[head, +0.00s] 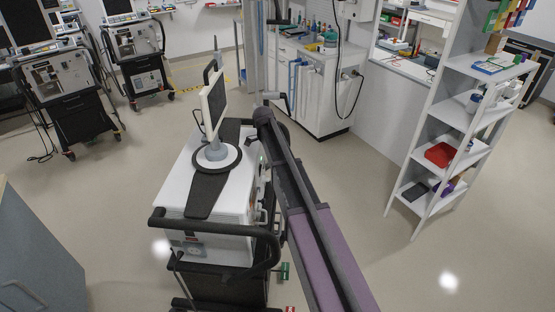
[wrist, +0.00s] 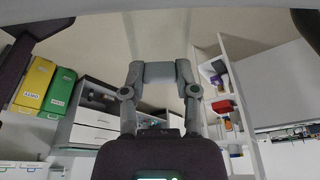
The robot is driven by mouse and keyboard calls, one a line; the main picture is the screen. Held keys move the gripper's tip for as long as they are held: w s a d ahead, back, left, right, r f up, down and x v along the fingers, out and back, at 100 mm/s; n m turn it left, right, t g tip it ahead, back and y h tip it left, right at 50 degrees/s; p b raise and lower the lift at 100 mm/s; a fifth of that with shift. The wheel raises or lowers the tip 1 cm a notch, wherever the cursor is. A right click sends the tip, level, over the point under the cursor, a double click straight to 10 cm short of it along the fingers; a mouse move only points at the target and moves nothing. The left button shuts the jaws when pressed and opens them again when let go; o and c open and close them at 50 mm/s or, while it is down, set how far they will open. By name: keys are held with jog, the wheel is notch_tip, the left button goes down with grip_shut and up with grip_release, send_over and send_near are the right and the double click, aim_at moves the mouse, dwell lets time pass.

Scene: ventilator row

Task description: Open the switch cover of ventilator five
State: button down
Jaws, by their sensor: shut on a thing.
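A white ventilator (head: 195,165) on a dark cart stands in the middle of the head view, with its monitor (head: 217,100) upright on top. I cannot read a number on it, and I cannot make out a switch cover. My arm passes along its right side. No ventilator panel shows clearly behind the fingers.
Other ventilators (head: 72,85) stand at the back left. A white shelf rack (head: 425,155) with a red tray (head: 440,154) stands to the right. A grey cabinet (head: 35,255) is at the lower left. Floor around the cart is clear.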

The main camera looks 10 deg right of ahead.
dwell(0.3)
jog(key=shift+c, duration=1.8)
grip_release()
jog(key=shift+r, duration=0.1)
